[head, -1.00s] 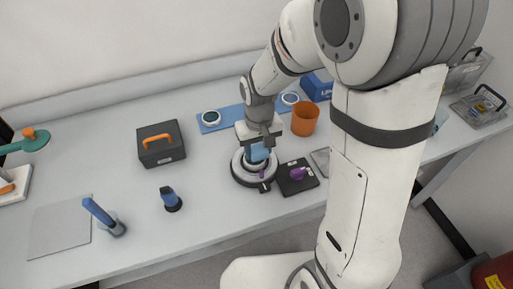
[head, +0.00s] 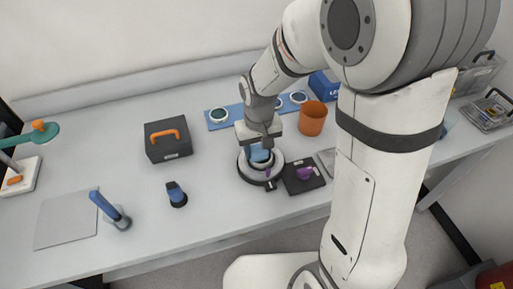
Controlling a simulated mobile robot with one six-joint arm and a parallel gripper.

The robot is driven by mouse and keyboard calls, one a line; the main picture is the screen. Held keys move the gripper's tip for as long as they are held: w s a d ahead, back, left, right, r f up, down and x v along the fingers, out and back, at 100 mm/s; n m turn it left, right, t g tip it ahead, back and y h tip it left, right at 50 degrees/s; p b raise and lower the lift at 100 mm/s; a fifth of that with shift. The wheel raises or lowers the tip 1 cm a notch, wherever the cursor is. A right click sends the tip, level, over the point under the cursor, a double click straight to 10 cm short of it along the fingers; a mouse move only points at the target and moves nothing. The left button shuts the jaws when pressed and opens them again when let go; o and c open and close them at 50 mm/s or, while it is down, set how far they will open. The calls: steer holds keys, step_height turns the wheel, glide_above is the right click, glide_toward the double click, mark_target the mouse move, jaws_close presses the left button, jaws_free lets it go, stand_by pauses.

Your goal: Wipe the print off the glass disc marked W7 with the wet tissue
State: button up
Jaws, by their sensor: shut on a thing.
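My gripper (head: 262,143) is over the round grey-and-white holder (head: 246,173) near the middle of the bench. It is shut on a blue thing, which looks like the wet tissue (head: 260,155). The tissue is low over the middle of the holder; whether it touches what lies in there I cannot tell. Several round discs lie on the blue mat behind, one of them at the mat's left end (head: 217,115). No W7 mark or print is readable at this size, and my gripper covers part of the mat and the holder.
A black pad (head: 304,186) with a purple item (head: 304,174) lies right of the holder. An orange cup (head: 312,118) stands behind it. A dark case (head: 168,141) with an orange handle and a small blue-topped item (head: 176,194) stand left. Bench between them is clear.

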steer(key=shift+w+d, duration=0.15)
steer(key=shift+d, duration=0.45)
steer(key=shift+d, duration=0.1)
steer(key=shift+w+d, duration=0.2)
steer(key=shift+d, duration=0.3)
steer(key=shift+a, duration=0.1)
steer(key=shift+s+a, duration=0.25)
steer(key=shift+a, duration=0.4)
steer(key=shift+s+a, duration=0.2)
steer(key=shift+a, duration=0.45)
steer(key=shift+w+d, duration=0.25)
steer(key=shift+d, duration=0.45)
steer(key=shift+w+d, duration=0.2)
steer(key=shift+d, duration=0.5)
steer(key=shift+s+a, duration=0.2)
steer(key=shift+a, duration=0.5)
steer(key=shift+s+a, duration=0.2)
steer(key=shift+a, duration=0.5)
